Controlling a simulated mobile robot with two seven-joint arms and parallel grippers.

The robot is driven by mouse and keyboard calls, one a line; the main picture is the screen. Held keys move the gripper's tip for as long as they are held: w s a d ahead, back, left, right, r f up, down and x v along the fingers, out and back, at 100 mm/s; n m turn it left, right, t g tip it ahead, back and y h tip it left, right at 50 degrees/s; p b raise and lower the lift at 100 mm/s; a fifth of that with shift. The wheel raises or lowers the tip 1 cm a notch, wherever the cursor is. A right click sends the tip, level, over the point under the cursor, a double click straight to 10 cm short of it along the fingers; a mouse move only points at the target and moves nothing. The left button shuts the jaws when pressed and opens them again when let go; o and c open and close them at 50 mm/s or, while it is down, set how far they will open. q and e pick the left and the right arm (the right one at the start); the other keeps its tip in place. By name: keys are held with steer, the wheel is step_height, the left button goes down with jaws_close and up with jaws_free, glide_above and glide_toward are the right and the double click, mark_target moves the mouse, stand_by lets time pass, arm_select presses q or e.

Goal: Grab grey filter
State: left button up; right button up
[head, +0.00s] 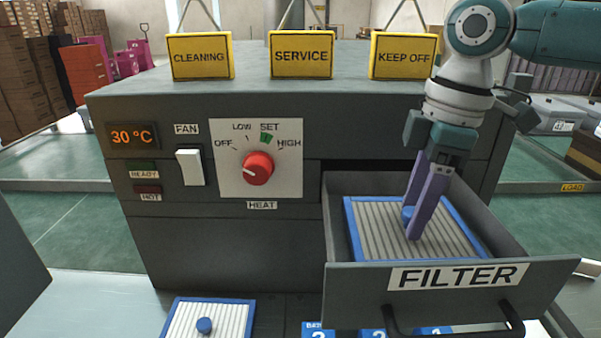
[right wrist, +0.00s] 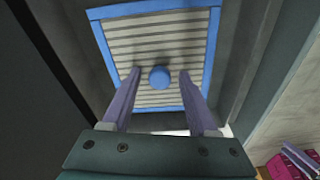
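The grey filter (head: 375,222), a ribbed panel with a blue frame and a blue knob, lies flat in the open drawer marked FILTER (head: 350,277). My right gripper (head: 412,224) reaches down into the drawer over it, fingers pointing at the knob. In the right wrist view the grey filter (right wrist: 155,35) shows with its round blue knob (right wrist: 160,78) between the open fingers, with a gap on each side. From these views I cannot tell exactly how low the fingertips are. My left gripper is not in view.
A whiter filter (head: 235,318) with a blue frame and knob lies on the bench in front. The machine has a red heat dial (head: 257,168), a fan switch (head: 190,167) and yellow signs on top. The drawer walls stand close around my right gripper.

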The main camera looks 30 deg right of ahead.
jaws_close()
steer(key=shift+r, duration=0.1)
stand_by(0.5)
